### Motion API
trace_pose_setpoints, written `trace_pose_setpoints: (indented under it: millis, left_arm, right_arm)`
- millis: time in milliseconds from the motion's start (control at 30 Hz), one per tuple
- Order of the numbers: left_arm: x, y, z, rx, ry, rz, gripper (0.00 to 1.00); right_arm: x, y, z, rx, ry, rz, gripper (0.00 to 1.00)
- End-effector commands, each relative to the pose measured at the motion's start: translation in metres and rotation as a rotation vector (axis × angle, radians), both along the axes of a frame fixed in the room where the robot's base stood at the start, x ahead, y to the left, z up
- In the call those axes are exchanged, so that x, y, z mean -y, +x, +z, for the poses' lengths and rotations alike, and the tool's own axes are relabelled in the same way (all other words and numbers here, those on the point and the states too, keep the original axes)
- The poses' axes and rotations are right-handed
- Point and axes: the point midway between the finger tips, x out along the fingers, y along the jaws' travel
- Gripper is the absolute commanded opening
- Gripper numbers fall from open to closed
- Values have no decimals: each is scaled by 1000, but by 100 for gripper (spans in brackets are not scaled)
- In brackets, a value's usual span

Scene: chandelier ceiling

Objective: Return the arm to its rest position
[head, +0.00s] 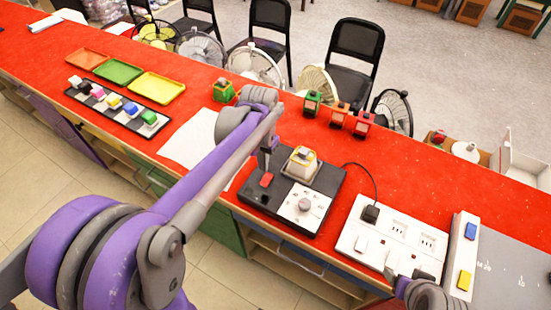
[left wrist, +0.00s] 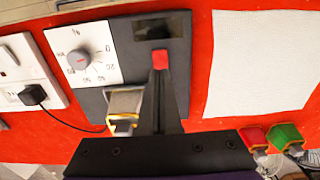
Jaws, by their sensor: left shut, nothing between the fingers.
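My left gripper (head: 267,172) is shut and empty, pointing down over the black device (head: 326,212). In the left wrist view its closed fingers (left wrist: 159,72) end at a small red patch beside a dark recess in the device. I cannot tell whether the red patch belongs to the device or the fingertips, or whether they touch. My left arm reaches across the red counter (head: 395,160) from the lower left. My right gripper (head: 408,274) shows only partly at the bottom right, near the white socket panel; its jaw state is unclear.
The device carries a white dial plate (head: 305,204) and a beige block (head: 301,163). The white socket panel (head: 388,238) stands to its right, joined by a black cable. A white sheet (head: 192,140), colored trays (head: 157,88) and several small blocks lie left. Fans and chairs stand behind.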

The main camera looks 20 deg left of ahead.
Motion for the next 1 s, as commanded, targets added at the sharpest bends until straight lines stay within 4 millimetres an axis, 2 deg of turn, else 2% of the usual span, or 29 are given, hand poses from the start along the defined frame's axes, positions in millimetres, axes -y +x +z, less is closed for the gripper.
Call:
trace_pose_setpoints:
  millis: [233, 367, 567, 800, 1000]
  left_arm:
    - [1, -1, 1, 3, 1, 0, 0]
    - [9, -15, 5, 42, 6, 3, 0]
    - [34, -62, 12, 188, 15, 26, 0]
    - [58, -118, 0, 379, 2, 57, 0]
    - [66, -141, -13, 471, -15, 72, 0]
  right_arm:
    - [0, 0, 0, 0, 0, 0, 74]
    - [0, 0, 0, 0, 0, 0, 74]
    - [0, 0, 0, 0, 0, 0, 74]
    - [0, 0, 0, 0, 0, 0, 74]
    - [0, 0, 0, 0, 0, 0, 74]
